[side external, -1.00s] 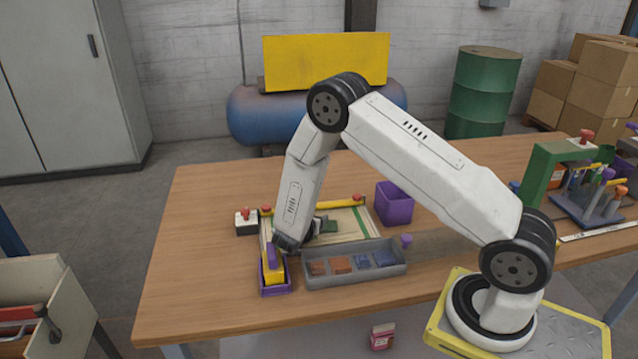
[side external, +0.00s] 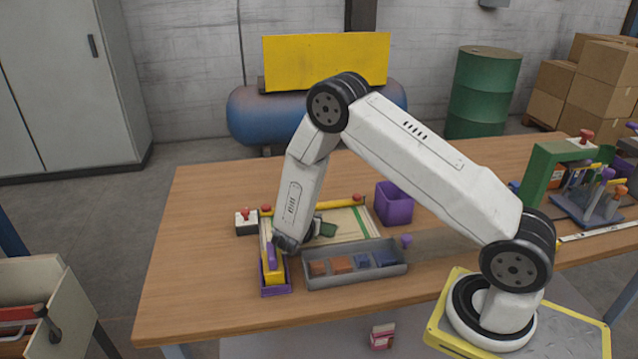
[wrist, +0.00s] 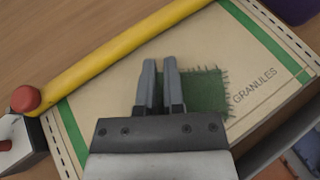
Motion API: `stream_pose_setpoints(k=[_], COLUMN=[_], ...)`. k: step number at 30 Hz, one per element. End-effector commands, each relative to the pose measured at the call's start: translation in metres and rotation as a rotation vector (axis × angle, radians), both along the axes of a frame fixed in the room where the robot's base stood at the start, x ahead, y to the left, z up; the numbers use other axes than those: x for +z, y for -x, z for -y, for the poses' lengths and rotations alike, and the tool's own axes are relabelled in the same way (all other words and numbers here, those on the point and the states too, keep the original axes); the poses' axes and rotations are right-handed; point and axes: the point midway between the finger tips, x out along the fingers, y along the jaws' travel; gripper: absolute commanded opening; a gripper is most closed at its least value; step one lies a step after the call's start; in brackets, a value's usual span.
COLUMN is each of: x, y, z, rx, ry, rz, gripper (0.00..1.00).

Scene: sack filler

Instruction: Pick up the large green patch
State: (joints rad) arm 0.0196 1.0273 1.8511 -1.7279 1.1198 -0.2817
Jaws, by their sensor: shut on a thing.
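The green patch (wrist: 207,92) has a frayed edge and shows over the tan sack (wrist: 118,104), beside the printed word GRANULES in the wrist view. My gripper (wrist: 160,66) is shut on the patch near its left edge, and most of the patch extends to the right of the fingers. In the side view the patch (side external: 328,230) is a small dark green piece beside my gripper (side external: 314,227), partly hidden by my arm. I cannot tell whether the patch touches the sack.
A yellow bar (side external: 315,205) with red knobs crosses the sack. A grey tray (side external: 350,278) with orange and blue patches lies in front. A purple bin (side external: 394,203), a purple holder (side external: 275,291) with a yellow tool (side external: 273,268), and a red-button box (side external: 246,222) stand close by.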

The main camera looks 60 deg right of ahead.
Motion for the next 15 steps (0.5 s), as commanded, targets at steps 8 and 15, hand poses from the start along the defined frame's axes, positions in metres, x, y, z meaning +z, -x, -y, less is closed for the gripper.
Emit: stream_pose_setpoints(k=[8,15], x=[0.004,0.019], y=[0.000,0.000], z=[0.000,0.001], rx=[0.000,-0.002], ry=[0.001,0.002], rz=[0.001,0.002], gripper=[0.00,0.00])
